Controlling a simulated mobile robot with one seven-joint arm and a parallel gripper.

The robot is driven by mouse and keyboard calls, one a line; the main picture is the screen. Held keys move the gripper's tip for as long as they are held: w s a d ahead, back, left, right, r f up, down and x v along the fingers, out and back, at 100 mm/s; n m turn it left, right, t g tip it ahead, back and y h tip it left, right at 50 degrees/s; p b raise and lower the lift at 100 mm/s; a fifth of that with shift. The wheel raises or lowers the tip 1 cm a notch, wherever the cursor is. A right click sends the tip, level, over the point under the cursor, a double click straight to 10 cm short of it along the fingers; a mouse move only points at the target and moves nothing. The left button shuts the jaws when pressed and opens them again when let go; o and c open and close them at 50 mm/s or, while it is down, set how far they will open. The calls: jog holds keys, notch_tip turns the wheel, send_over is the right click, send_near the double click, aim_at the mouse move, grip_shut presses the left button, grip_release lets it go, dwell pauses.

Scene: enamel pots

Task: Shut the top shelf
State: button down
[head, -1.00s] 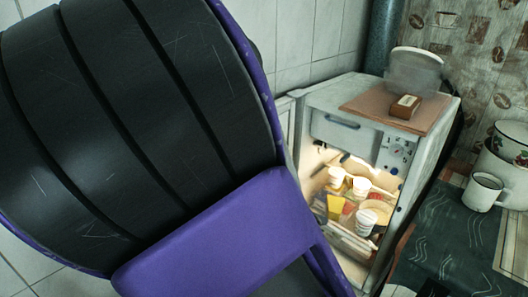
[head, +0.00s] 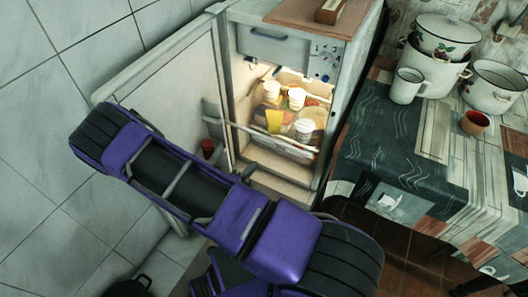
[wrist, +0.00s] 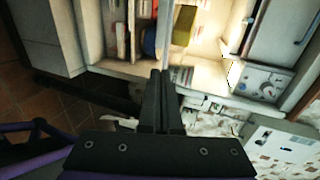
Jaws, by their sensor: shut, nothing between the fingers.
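The open white refrigerator (head: 334,105) stands at the top centre of the head view. Its top compartment has a grey front panel (head: 268,42) with a dark bar handle, which looks flush with the cabinet. In the wrist view this panel (wrist: 275,45) is at the upper right, beside the round control dial. My gripper (wrist: 162,74) is shut and empty in the wrist view, its fingertips in front of the lit interior's edge and apart from the handle. In the head view I cannot make out the gripper; my purple and black arm crosses the lower left.
The refrigerator door (head: 170,75) hangs open to the left. Cups and a yellow item stand inside on a shelf (head: 270,140). A brown board (head: 290,10) lies on top. A cloth-covered table (head: 410,150) with enamel pots (head: 448,35) and a mug (head: 407,86) stands right.

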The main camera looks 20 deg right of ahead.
aim_at(295, 110)
jog(key=x, duration=0.8)
jog(key=r+x, duration=0.1)
jog(key=x, duration=0.3)
jog(key=shift+w+d, duration=0.5)
jog(key=shift+d, duration=0.05)
jog(key=w+d+b, duration=0.2)
jog(key=w+d, duration=0.2)
jog(key=d, duration=0.1)
jog(key=w+d+b, duration=0.2)
jog(key=w+d, duration=0.1)
jog(key=d, duration=0.2)
jog(key=w+d+b, duration=0.1)
jog(key=w+d, duration=0.3)
jog(key=d, duration=0.1)
jog(key=shift+w+b, duration=0.3)
jog(key=shift+b, duration=0.1)
jog(key=shift+w+d+r, duration=0.1)
jog(key=shift+w+d, duration=0.15)
jog(key=shift+r, duration=0.1)
jog(key=shift+w+r, duration=0.1)
